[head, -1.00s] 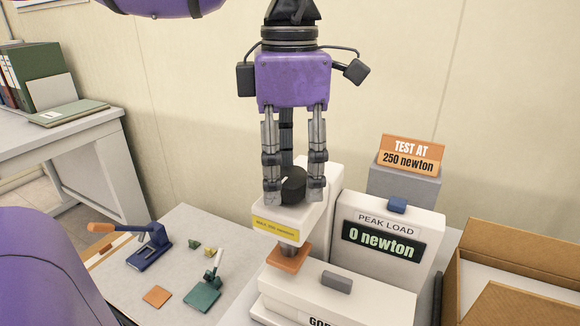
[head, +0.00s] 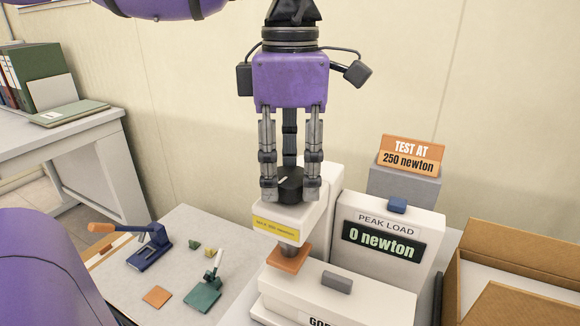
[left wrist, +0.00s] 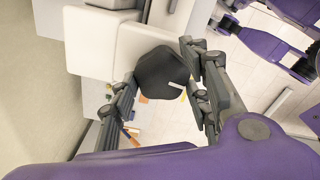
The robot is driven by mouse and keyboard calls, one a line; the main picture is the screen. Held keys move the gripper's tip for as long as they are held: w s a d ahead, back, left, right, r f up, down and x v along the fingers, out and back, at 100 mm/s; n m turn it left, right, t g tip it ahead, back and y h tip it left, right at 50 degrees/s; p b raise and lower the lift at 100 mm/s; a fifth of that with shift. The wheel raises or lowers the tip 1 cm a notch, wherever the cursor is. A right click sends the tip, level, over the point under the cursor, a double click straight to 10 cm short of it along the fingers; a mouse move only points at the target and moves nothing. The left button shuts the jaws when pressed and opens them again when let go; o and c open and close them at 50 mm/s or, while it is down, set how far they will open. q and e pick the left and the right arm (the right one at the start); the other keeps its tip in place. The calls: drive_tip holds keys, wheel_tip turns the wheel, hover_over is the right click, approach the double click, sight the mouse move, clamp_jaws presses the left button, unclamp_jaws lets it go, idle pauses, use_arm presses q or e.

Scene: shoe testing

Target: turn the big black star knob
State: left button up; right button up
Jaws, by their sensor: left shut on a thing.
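The big black star knob (head: 291,187) sits on top of the white head of the test machine (head: 280,216).
The machine's display (head: 383,240) reads "0 newton" under "PEAK LOAD". An orange sign (head: 410,155) reads "TEST AT 250 newton". An orange pad (head: 289,258) is under the head. A cardboard box (head: 520,260) stands at the right; small tools (head: 205,295) lie at the left.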

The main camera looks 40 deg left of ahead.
use_arm(q)
drive_tip(key=m, duration=0.5)
drive_tip(key=shift+w, duration=0.1)
drive_tip(key=m, duration=0.5)
drive_tip(key=shift+d+r+m+b, duration=0.1)
drive_tip(key=shift+m+b, duration=0.2)
drive_tip(key=shift+b, duration=0.1)
drive_tip(key=m, duration=0.5)
drive_tip(key=shift+d, duration=0.1)
drive_tip(key=shift+m, duration=2.4)
drive_tip(key=o, duration=1.1)
drive_tip(key=shift+d, duration=0.15)
